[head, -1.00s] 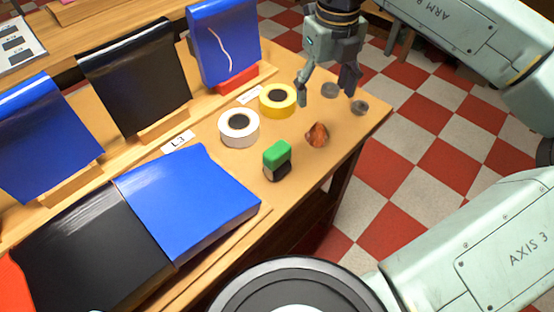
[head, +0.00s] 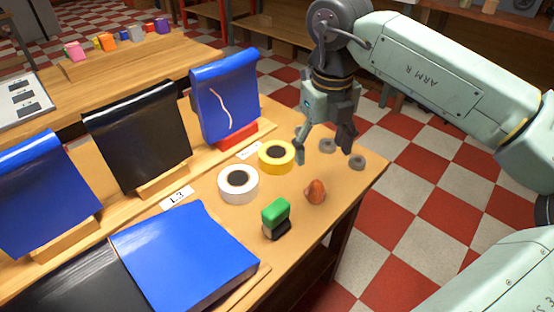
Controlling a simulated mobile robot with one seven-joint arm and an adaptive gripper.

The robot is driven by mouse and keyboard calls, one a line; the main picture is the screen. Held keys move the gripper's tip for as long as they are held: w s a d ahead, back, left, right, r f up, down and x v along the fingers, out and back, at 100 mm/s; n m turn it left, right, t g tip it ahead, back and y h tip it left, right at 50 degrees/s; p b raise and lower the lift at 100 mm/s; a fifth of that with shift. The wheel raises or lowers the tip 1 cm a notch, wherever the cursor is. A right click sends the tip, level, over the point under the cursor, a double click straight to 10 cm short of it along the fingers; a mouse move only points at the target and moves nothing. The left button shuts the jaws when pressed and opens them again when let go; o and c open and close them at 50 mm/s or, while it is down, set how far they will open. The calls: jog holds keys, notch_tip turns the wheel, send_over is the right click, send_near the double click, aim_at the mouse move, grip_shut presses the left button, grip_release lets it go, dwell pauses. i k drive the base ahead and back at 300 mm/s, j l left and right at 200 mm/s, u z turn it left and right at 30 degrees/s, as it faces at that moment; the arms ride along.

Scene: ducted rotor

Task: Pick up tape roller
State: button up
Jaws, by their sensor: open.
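Two ring-shaped tape rolls lie on the wooden table, a white roll (head: 223,189) and a yellow roll (head: 263,160) just behind it. A small green-topped block with a dark base (head: 275,213) stands in front of them. I cannot tell for sure which of these is the tape roller. My gripper (head: 323,151) is open and empty, fingers pointing down. It hangs above the table's right end, to the right of the yellow roll, with a gap between its fingers.
A reddish-brown lump (head: 316,192) lies right of the green block. A blue slab (head: 183,255) and upright blue and black panels (head: 138,140) fill the left. Checkered floor (head: 400,219) is clear on the right.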

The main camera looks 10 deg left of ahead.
aim_at(275, 216)
jog(key=k+l+u, duration=0.15)
jog(key=l+u, duration=0.2)
jog(key=k+l+u, duration=0.3)
jog(key=i+l, duration=0.05)
jog(key=i, duration=0.05)
